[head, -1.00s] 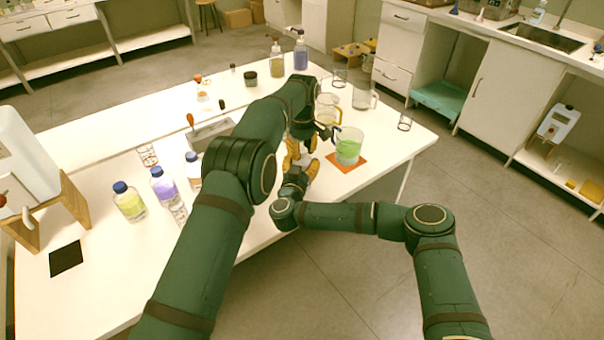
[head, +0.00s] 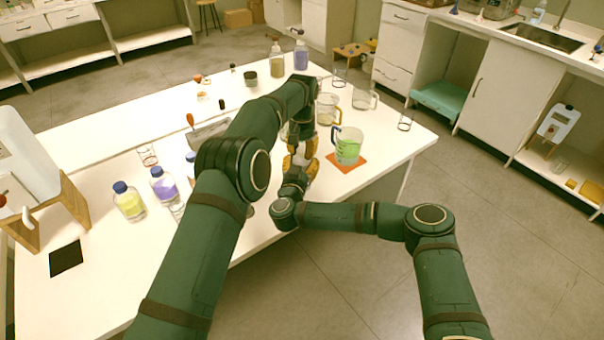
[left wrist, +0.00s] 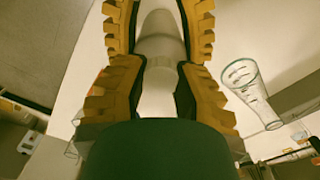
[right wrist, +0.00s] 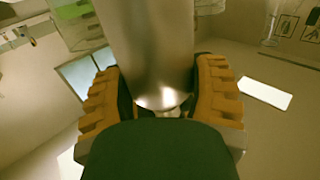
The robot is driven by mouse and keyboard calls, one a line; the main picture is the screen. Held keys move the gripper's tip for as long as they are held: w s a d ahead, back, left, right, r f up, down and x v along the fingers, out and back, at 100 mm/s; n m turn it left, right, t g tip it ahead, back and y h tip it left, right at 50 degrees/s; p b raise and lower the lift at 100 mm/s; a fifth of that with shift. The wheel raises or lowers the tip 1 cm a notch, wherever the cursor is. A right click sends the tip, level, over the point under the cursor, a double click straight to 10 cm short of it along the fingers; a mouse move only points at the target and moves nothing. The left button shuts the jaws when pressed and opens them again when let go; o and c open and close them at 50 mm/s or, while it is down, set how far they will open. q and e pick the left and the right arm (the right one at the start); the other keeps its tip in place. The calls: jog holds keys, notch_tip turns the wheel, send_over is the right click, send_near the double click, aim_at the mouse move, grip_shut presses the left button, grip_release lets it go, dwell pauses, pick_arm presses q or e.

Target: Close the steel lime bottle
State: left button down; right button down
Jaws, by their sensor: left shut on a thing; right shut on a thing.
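The steel lime bottle (right wrist: 150,45) shows in the right wrist view as a shiny steel cylinder between the right gripper's fingers. My right gripper (right wrist: 160,90) is shut on it. In the left wrist view my left gripper (left wrist: 158,95) is shut on a pale, cap-like piece (left wrist: 157,90). The right gripper's yellow fingers show just beyond it. In the head view the left gripper (head: 303,148) is directly above the right gripper (head: 299,172), close together at the table's front edge. The arms and fingers hide the bottle there, and I cannot tell whether the cap is seated.
A beaker of green liquid (head: 347,148) stands on an orange mat (head: 343,169) just right of the grippers. Empty glass beakers (head: 364,99) stand behind. Blue-capped bottles (head: 129,203) stand on the left of the white table (head: 110,255). Its front left is mostly clear.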

pick_arm(q)
jog(key=c, duration=0.7)
grip_release()
notch_tip(320, 180, up, 8)
jog(key=shift+f, duration=0.25)
pick_arm(e)
jog(key=shift+c, duration=0.3)
grip_release()
